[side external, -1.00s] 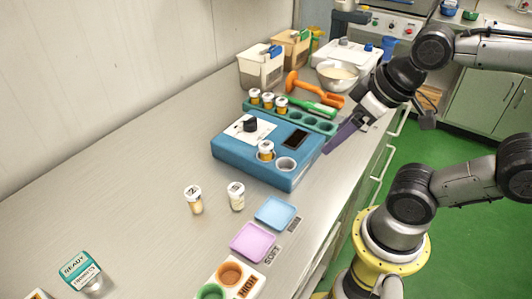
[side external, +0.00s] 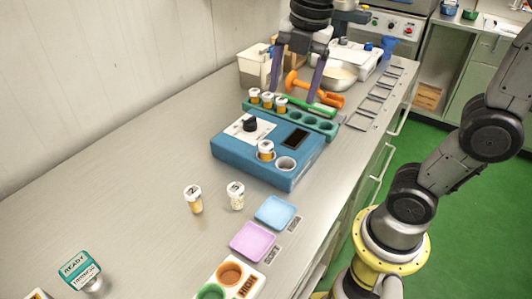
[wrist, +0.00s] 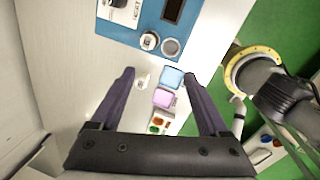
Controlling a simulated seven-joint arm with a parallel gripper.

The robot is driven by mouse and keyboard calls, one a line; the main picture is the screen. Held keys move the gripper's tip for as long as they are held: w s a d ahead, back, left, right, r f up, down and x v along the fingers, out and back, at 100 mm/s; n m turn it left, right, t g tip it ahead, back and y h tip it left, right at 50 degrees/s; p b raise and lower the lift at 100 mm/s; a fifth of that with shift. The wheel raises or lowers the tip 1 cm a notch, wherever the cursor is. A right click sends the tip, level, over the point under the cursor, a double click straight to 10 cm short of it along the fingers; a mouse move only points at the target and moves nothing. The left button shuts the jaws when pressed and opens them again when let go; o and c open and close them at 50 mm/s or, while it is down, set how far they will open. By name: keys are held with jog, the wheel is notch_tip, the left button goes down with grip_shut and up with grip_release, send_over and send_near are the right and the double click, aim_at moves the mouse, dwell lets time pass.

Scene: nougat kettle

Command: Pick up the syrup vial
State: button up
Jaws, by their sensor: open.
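Several white-capped vials with amber or pale contents are in view; I cannot tell by label which is the syrup vial. An amber vial (side external: 194,199) and a paler vial (side external: 236,196) stand upright on the bench. Another vial (side external: 265,150) sits in a well of the blue device (side external: 230,160), and three vials (side external: 268,99) stand in the green rack (side external: 318,124). My gripper (side external: 296,91) is open and empty, pointing down above the far part of the bench.
A blue tray (side external: 275,212), a pink tray (side external: 252,242) and a white holder with coloured rings (side external: 230,273) line the near right edge. Orange and green tools, a bowl (side external: 338,76) and bins (side external: 255,68) stand at the back. The left bench is largely clear.

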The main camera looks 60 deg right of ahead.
jog(key=n+g, duration=0.2)
send_over(266, 144)
notch_tip(266, 144, down, 3)
notch_tip(266, 144, down, 8)
jog(key=shift+w+f, duration=0.1)
jog(key=shift+f, duration=3.2)
grip_shut()
